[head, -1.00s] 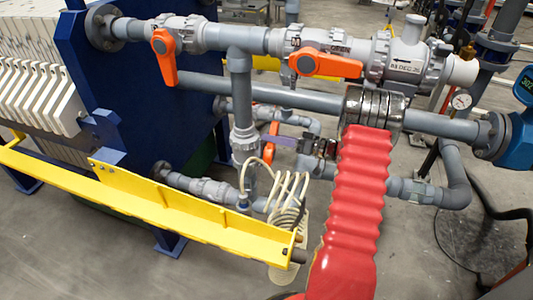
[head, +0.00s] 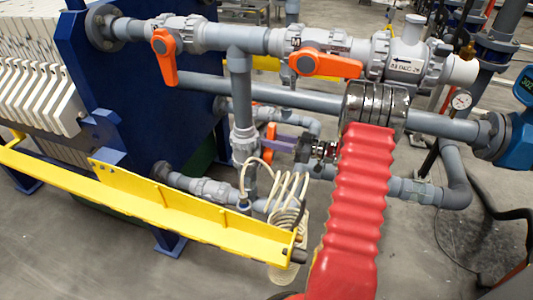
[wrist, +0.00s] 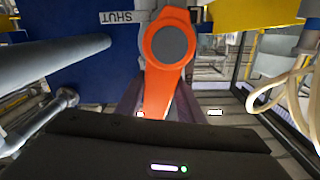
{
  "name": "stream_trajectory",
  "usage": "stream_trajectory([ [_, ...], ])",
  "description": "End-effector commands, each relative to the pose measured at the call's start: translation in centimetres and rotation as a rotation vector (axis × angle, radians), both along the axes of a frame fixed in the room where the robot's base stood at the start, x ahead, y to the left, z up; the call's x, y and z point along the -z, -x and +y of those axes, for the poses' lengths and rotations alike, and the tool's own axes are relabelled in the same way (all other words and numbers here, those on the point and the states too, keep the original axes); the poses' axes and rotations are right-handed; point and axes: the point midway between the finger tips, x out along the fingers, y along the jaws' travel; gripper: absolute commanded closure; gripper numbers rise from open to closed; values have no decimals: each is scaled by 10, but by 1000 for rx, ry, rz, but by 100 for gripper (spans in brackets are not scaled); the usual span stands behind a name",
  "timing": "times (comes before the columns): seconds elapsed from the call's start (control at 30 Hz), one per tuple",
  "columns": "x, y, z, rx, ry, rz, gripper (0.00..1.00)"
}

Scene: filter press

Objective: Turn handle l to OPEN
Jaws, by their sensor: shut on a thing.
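The orange handle at my gripper (head: 268,154) is on the lower pipework, partly hidden behind my fingers in the head view. In the wrist view, this handle (wrist: 165,55) has a round grey hub at the top, and its lever points down between my purple fingers. My gripper (wrist: 158,103) is shut on the lever, one finger on each side. In the head view, my gripper (head: 284,143) reaches in from the right. A white SHUT label (wrist: 118,17) lies left of the hub. I see no OPEN label.
Two other orange handles, one hanging down (head: 164,58) and one lying sideways (head: 325,64), are on the upper pipe. A grey pipe (head: 270,95) crosses above my gripper. A coiled cream hose (head: 288,200) and yellow beam (head: 190,212) lie below.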

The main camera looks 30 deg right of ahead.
Motion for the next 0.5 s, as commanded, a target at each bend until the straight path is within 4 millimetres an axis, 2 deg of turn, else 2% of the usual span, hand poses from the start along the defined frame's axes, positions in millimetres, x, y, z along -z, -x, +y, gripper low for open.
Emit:
stream_trajectory([
  [0.03,4,3,6,-9,19,-9,94],
  [0.3,3,10,14,-9,164,-121,94],
  [0.5,3,11,16,-9,192,-144,94],
])
